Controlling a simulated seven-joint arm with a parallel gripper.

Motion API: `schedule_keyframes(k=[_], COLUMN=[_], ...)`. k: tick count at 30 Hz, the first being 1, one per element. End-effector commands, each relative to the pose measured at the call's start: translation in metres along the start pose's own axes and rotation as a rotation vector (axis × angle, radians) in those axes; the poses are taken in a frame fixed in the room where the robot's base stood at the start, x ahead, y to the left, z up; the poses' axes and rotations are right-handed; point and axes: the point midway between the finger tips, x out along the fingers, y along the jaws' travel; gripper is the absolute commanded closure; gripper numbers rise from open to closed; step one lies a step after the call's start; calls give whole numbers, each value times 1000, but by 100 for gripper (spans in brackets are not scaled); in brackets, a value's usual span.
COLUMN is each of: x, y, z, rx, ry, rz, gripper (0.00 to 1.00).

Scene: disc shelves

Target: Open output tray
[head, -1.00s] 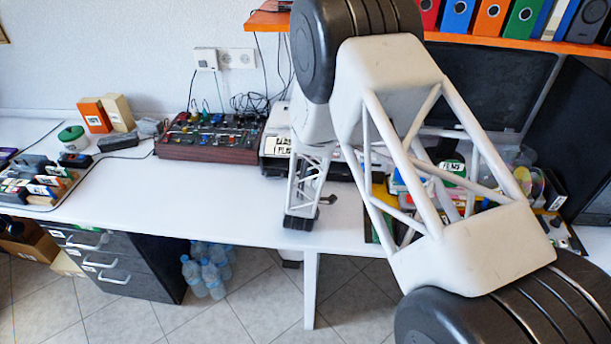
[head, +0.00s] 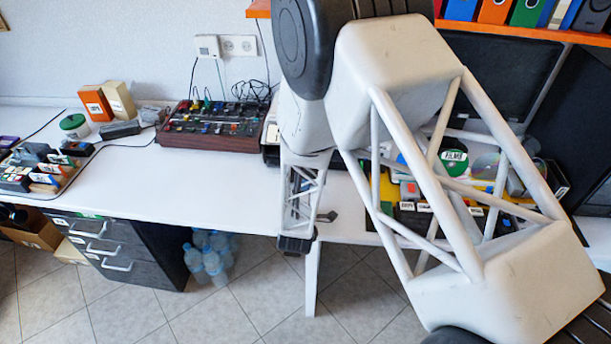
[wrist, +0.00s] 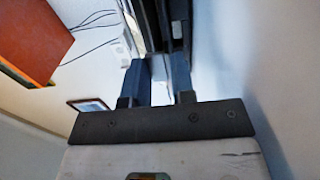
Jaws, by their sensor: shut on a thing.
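My gripper (wrist: 158,66) shows in the wrist view, with its two dark fingers pointing up the picture. It is shut on a dark-edged part just beyond the fingertips, which looks like the output tray; its shape is hard to make out. In the head view my arm covers most of the printing device, and only a dark strip of the device (head: 271,156) shows at the left edge of my arm. The output tray cannot be made out there. My arm's lower end hangs at the desk's front edge, and the fingertips cannot be told apart in that view.
The white desk (head: 150,190) is clear left of my arm. A mixer-like box (head: 210,128) stands at the back. A crowded tray of cases (head: 45,175) lies at the left. Behind my arm are discs and cases. An orange shelf (head: 480,32) with binders hangs above.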

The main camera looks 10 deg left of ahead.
Motion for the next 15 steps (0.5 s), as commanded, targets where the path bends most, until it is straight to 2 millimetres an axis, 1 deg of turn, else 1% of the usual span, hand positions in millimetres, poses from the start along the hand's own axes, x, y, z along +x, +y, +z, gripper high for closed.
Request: schedule_keyframes(k=[1,3,7,10,15], x=[-8,-22,-41,-50,-55], y=[8,9,9,9,10], z=[-2,-3,-3,-2,-2], rx=[6,7,8,9,9], ry=[0,0,-1,-2,-3], rz=[15,17,17,19,21], gripper=[100,100,100,100,100])
